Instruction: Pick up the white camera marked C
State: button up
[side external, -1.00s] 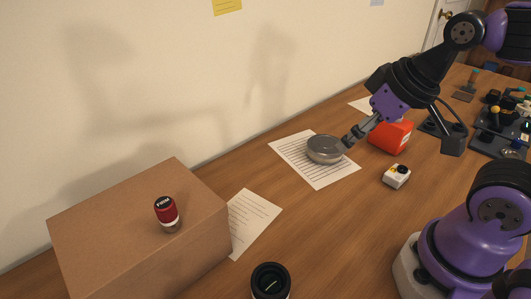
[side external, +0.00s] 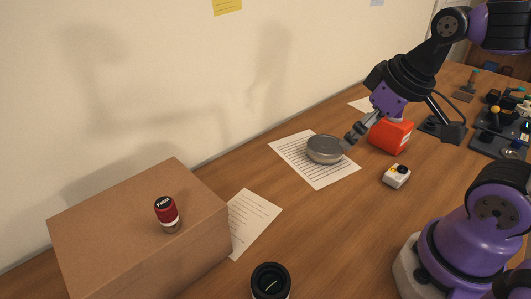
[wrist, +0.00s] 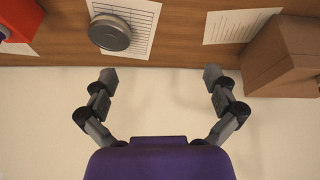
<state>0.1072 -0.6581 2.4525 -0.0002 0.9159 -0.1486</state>
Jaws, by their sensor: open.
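The white camera (side external: 396,177) is a small white box with a dark round lens and a yellow patch. It lies on the wooden table, right of the middle in the side view. I cannot make out a letter C on it. My gripper (side external: 350,138) is up in the air, left of the camera in the picture, and appears over the grey round tin. In the wrist view my gripper (wrist: 160,75) has its two fingers wide apart with nothing between them. The camera does not show in the wrist view.
A grey round tin (side external: 323,149) sits on a printed sheet (side external: 320,178). A red box (side external: 390,134) stands behind the camera. A black lens-like cylinder (side external: 270,280) stands at the front. The table around the camera is clear.

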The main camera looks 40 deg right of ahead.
jog(key=d+f+n+g, duration=0.1)
jog(key=d+f+g, duration=0.1)
jog(key=d, duration=0.6)
jog(key=n+g, duration=0.2)
jog(key=g, duration=0.1)
send_over(402, 170)
jog(key=shift+y, duration=0.3)
notch_tip(402, 170, down, 5)
jog(key=shift+w+f, duration=0.1)
jog(key=shift+f, duration=0.05)
notch_tip(402, 170, down, 4)
jog(key=shift+r, duration=0.15)
jog(key=shift+f, duration=2.8)
jog(key=c, duration=1)
